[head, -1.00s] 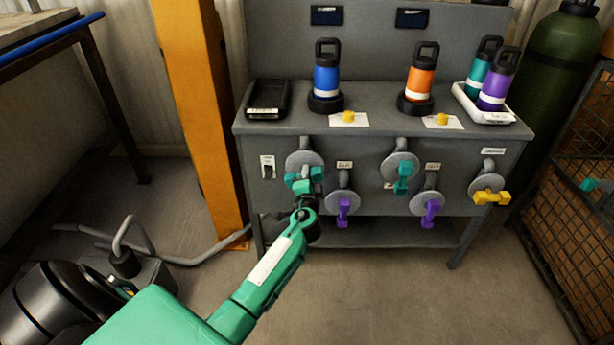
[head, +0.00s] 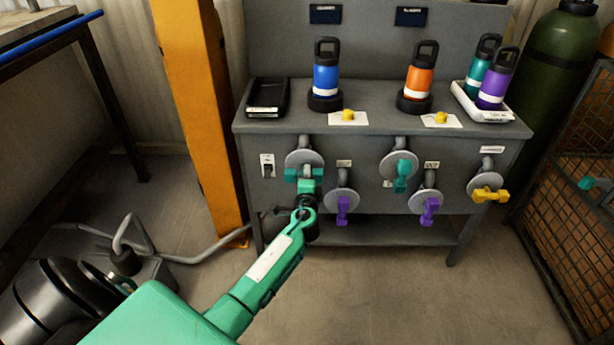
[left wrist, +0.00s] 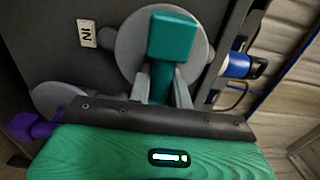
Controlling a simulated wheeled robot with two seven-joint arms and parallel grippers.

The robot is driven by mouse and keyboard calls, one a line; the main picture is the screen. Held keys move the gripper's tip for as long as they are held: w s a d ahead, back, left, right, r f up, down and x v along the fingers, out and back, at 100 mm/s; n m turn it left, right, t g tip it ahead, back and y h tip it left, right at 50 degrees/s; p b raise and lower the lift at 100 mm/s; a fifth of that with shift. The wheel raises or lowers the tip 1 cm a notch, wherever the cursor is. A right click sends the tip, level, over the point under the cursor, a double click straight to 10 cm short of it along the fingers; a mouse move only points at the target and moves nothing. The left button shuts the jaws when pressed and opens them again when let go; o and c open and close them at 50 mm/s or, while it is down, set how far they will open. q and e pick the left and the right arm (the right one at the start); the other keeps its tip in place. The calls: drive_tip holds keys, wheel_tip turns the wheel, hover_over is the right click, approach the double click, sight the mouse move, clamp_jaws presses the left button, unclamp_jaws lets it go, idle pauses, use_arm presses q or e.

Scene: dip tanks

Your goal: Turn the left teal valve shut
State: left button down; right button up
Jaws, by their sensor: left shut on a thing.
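The left teal valve (head: 303,159) is on the front panel of the grey bench, with a round grey plate behind its teal handle. My left gripper (head: 305,182) is at this handle and partly hides it in the head view. In the left wrist view, the grey fingers (left wrist: 162,86) are shut on the teal handle (left wrist: 173,40), one on each side, and its block end sticks out beyond them. The handle looks about level in the head view. My right gripper is not in view.
A purple valve (head: 342,205) sits close by, lower right of the gripper. Another teal valve (head: 400,172), a second purple valve (head: 429,207) and a yellow valve (head: 489,193) are farther right. An orange post (head: 200,110) stands left of the bench.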

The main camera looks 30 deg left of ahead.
use_arm(q)
drive_tip(key=c, duration=1.3)
unclamp_jaws()
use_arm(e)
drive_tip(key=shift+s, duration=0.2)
use_arm(q)
drive_tip(key=v, duration=1.4)
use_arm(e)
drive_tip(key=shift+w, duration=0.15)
use_arm(q)
drive_tip(key=shift+a, duration=0.1)
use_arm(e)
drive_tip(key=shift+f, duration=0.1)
